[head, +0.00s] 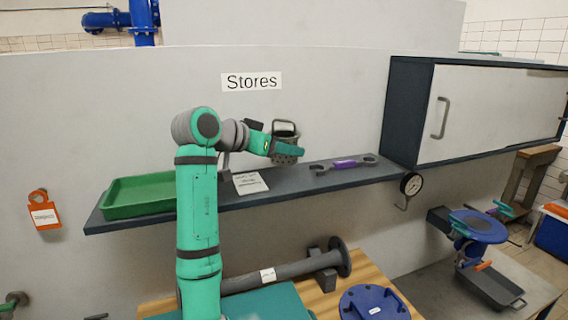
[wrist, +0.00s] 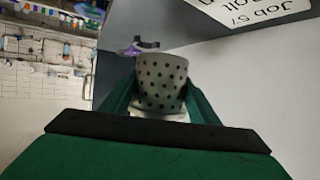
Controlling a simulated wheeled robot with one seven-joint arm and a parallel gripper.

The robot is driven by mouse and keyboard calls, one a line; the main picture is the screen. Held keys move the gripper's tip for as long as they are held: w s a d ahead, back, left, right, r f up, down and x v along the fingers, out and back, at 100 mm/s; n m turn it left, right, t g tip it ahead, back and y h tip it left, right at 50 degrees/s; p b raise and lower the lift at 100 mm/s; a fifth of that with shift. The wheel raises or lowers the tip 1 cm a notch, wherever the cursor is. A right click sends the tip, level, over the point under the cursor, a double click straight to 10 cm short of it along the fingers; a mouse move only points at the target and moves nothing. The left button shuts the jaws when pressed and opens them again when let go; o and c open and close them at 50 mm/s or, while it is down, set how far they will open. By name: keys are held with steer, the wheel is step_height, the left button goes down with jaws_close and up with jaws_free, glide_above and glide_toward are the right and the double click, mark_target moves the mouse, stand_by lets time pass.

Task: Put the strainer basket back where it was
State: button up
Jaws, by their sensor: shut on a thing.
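The strainer basket (head: 286,158) is a small grey perforated cup with a looped handle. My gripper (head: 284,147) is shut on it and holds it upright at the wall shelf (head: 310,181), between the white card and the wrench. I cannot tell whether its bottom touches the shelf. In the wrist view the basket (wrist: 161,82) sits between the two green fingers of my gripper (wrist: 160,98), its dark holes facing me. The fingers hide part of its sides.
A green tray (head: 140,194) lies on the shelf's left end. A white card (head: 250,183) lies left of the basket. A purple-handled wrench (head: 345,163) lies to its right, before a wall cabinet (head: 470,110). A grey flanged pipe (head: 290,271) is below.

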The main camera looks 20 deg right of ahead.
steer(key=shift+w+d+f, duration=0.1)
steer(key=shift+w+f, duration=0.15)
steer(key=shift+f, duration=0.05)
steer(key=f, duration=0.1)
steer(key=d+f, duration=0.1)
steer(key=f, duration=0.2)
steer(key=shift+w+d+f, duration=0.15)
steer(key=shift+w, duration=0.25)
steer(key=shift+w+a+f, duration=0.1)
steer(key=shift+w+a, duration=0.05)
steer(key=shift+a, duration=0.45)
steer(key=o, duration=1.2)
steer(key=shift+d, duration=0.25)
